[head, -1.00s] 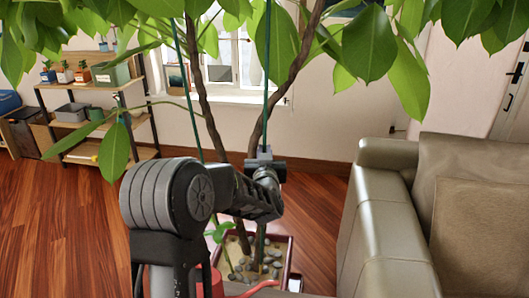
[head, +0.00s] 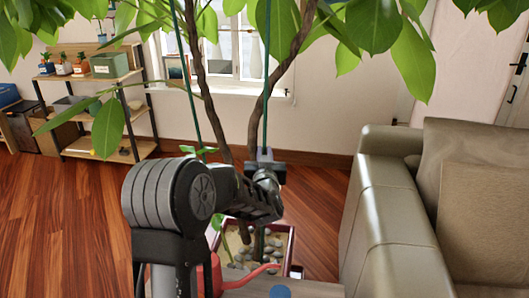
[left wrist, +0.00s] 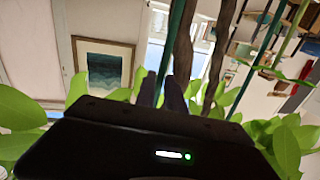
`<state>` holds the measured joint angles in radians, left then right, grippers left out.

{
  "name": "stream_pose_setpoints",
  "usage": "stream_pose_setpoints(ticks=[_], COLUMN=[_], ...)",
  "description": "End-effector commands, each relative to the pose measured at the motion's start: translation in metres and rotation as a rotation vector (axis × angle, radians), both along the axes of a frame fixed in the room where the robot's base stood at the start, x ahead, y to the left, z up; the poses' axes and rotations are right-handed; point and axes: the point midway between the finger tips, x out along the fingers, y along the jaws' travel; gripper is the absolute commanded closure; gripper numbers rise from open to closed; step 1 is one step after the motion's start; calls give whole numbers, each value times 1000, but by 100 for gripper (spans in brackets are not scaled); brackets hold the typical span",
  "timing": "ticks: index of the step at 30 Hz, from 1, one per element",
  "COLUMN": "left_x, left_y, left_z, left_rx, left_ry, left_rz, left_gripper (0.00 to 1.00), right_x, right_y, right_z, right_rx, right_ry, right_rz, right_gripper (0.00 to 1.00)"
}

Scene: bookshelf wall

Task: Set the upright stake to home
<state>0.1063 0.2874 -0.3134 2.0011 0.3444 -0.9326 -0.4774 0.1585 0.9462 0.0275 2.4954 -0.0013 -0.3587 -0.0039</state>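The upright stake (head: 266,85) is a thin green rod running down through the plant beside a brown trunk. My left gripper (head: 265,170) is around it at mid-height and looks shut on it. In the left wrist view the green stake (left wrist: 178,40) meets the two dark fingertips (left wrist: 162,90), which are close together. Below the gripper, the stake goes down toward the planter (head: 292,245), a dark red box with pebbles. A second green stake (head: 186,85) leans left of the trunks. My right gripper is not in view.
A grey-green leather sofa (head: 385,235) stands close on the right. A shelf rack (head: 85,115) with pots and boxes is at the back left. Large leaves hang overhead. A wooden surface (head: 245,288) with a red curved object is at the bottom. The floor at left is clear.

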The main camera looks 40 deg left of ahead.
Motion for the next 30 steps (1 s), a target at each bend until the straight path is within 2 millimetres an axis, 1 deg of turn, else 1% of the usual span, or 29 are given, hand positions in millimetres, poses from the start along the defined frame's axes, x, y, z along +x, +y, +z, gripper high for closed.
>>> stream_pose_setpoints(ticks=[1,7,17,20,23,26,30], left_x=[0,0,0,1,1,1,2], left_y=[0,0,1,1,1,0,0], left_z=[-2,1,6,14,26,42,71], left_rx=[-1,2,4,6,6,6,5], left_ry=[2,-2,-7,-8,-9,-8,-8], left_rz=[0,1,2,2,2,2,2], left_gripper=[82,67,67,67,67,67,67], right_x=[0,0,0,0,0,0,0], right_y=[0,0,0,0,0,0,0], right_z=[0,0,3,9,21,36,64], right_rx=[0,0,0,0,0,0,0], right_ry=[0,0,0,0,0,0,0], right_rz=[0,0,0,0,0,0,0], right_gripper=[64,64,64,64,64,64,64])
